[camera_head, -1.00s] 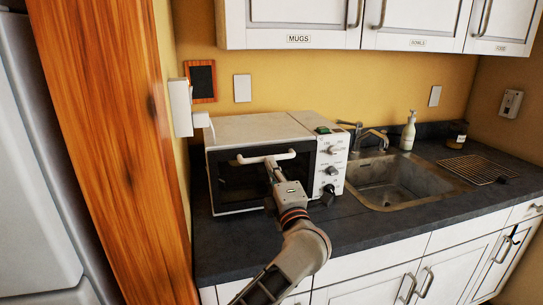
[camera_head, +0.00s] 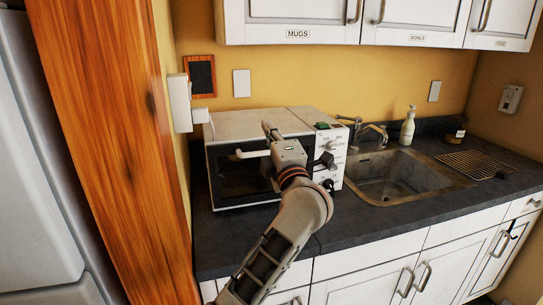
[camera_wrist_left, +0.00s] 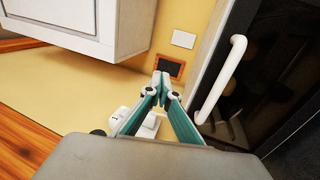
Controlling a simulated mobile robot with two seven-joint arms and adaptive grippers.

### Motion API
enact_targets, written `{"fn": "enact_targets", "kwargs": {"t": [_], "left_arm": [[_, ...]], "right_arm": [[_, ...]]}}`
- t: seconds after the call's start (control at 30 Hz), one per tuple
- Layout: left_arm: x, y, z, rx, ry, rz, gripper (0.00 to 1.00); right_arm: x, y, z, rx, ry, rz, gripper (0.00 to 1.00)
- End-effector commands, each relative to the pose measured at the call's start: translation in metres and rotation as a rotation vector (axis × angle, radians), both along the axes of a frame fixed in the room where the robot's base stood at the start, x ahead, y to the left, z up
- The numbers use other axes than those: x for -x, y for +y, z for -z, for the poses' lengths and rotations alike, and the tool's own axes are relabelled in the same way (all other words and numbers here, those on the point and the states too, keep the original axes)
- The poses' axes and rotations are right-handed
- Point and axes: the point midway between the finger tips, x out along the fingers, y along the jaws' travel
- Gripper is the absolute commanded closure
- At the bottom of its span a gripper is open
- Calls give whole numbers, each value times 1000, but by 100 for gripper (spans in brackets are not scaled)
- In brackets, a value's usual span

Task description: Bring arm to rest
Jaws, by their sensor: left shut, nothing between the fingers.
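My left arm comes up from the bottom of the head view. Its gripper (camera_head: 269,130) is in front of the white microwave (camera_head: 250,124), near the top of its front. In the left wrist view the gripper's fingers (camera_wrist_left: 162,88) come together at the tips, shut with nothing between them. The microwave's white door handle (camera_wrist_left: 222,80) stands to the right of the fingers, apart from them in that picture. In the head view the gripper and wrist hide part of the handle and door. My right gripper is not in view.
The dark counter (camera_head: 350,222) carries the microwave, with the sink (camera_head: 392,178), a soap bottle (camera_head: 408,126) and a wire rack (camera_head: 474,163) to its right. Wall cabinets (camera_head: 290,18) hang above. A wooden panel (camera_head: 120,150) stands close on the left.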

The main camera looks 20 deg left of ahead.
Motion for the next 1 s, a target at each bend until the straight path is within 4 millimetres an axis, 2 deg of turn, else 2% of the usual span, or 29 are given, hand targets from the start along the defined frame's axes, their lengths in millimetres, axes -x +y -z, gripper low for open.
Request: {"fn": "enact_targets", "kwargs": {"t": [0.33, 0.47, 0.63, 0.77, 0.87, 1.0], "left_arm": [[-1, -4, -15, 0, 19, 6, 100], [6, -1, -18, -65, -12, -1, 100], [37, -3, -31, -318, -113, -8, 100], [65, -24, -32, -581, -162, 17, 100], [81, -47, -19, -789, -162, 60, 100], [100, -82, 20, -1080, -104, 148, 100]], "right_arm": [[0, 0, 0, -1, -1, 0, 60], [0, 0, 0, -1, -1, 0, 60], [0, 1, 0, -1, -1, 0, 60], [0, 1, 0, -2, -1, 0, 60], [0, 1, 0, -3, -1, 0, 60], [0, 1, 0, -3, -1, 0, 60]]}}
